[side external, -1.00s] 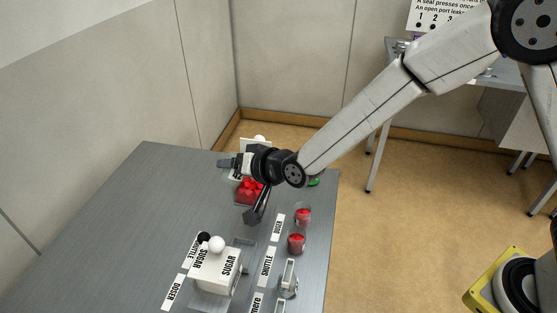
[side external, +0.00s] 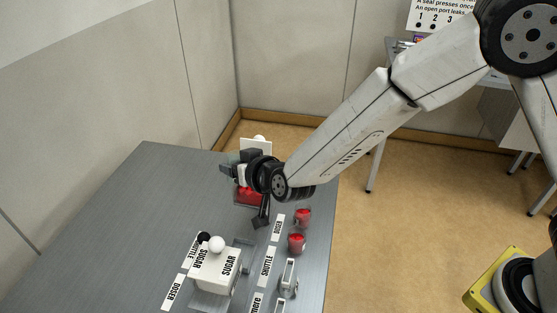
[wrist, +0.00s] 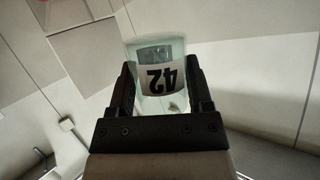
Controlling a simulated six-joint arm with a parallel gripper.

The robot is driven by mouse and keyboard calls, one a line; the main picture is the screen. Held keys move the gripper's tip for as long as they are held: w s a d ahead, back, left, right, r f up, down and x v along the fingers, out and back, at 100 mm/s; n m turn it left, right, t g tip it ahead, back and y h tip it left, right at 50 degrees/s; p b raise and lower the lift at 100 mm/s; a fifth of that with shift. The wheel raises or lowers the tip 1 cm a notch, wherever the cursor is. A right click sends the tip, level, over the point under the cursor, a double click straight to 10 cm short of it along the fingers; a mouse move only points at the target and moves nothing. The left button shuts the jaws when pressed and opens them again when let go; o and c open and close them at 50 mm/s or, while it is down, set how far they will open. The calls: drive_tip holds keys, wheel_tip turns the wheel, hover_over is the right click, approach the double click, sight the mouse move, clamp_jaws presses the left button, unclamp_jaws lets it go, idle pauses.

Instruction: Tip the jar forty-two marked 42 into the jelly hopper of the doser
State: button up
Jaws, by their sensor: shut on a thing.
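The jar marked 42 (wrist: 155,53) is pale, clear glass and sits between my gripper's fingers (wrist: 162,88) in the wrist view. Its label reads upside down there, and a small speck shows near its lower end. My gripper (side external: 236,170) is shut on the jar, above the far part of the table in the side view. The jar is small and mostly hidden by the gripper there. A red-filled container (side external: 250,198), seemingly the jelly hopper, is just below the gripper and partly covered by it. I cannot tell whether anything is leaving the jar.
A white sugar box (side external: 216,268) with a round knob stands nearer on the table. Two red-filled cups (side external: 303,217) (side external: 297,243) stand by the right edge. A white panel (side external: 260,146) rises behind the gripper. The table's left side (side external: 120,220) is clear.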

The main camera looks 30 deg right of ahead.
drive_tip(key=shift+d+f+n+t+h, duration=0.15)
drive_tip(key=shift+n+t+h, duration=0.3)
drive_tip(key=shift+n, duration=0.25)
drive_tip(key=shift+w+d, duration=0.1)
drive_tip(key=shift+w, duration=0.05)
idle(0.3)
